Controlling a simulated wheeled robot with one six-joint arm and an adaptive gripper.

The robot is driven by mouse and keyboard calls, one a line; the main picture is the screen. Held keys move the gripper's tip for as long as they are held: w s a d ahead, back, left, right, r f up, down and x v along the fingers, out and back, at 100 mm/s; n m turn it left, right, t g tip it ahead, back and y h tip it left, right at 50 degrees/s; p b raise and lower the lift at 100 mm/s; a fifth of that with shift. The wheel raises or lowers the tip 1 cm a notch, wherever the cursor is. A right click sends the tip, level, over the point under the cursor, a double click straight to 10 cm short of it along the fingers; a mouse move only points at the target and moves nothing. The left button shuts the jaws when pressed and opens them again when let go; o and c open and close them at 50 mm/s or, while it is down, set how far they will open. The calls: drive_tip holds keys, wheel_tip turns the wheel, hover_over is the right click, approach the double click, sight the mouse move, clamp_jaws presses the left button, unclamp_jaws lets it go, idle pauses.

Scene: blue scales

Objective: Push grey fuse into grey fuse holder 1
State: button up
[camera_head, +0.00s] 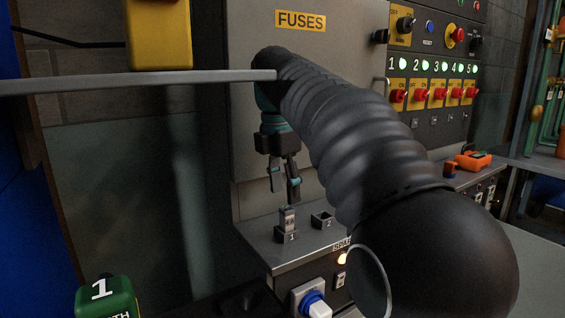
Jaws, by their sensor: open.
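The grey fuse (287,219) stands upright at holder 1, with its lower end inside the holder; I cannot tell how deep it sits. Grey fuse holder 1 (287,236) is a small dark grey block marked "1" on the metal ledge below the fuses cabinet. My gripper (284,198) points down just above the fuse. Its two fingers are apart, with nothing seen between them. The fingertips are close over the fuse top; whether they touch it is unclear.
Holder 2 (322,219) stands right of holder 1 and looks empty. The fuses cabinet door (245,130) rises behind. A blue plug (314,304) sits in a socket below the ledge (270,254). An orange device (473,160) lies on the right. My dark arm hides much of the middle.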

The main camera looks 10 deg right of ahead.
drive_tip(key=shift+s+a+r, duration=0.1)
drive_tip(key=shift+a+r, duration=0.05)
drive_tip(key=shift+r, duration=1.35)
drive_tip(key=shift+a+r, duration=0.1)
drive_tip(key=shift+r, duration=1.35)
drive_tip(key=s+d+f+m+t+y, duration=0.1)
drive_tip(key=s+f+m+t, duration=0.4)
drive_tip(key=s+f+m, duration=1.6)
wheel_tip(320, 180, down, 5)
drive_tip(key=shift+s+d+f+m, duration=0.15)
drive_tip(key=shift+s+d+m, duration=0.15)
drive_tip(key=shift+s, duration=0.5)
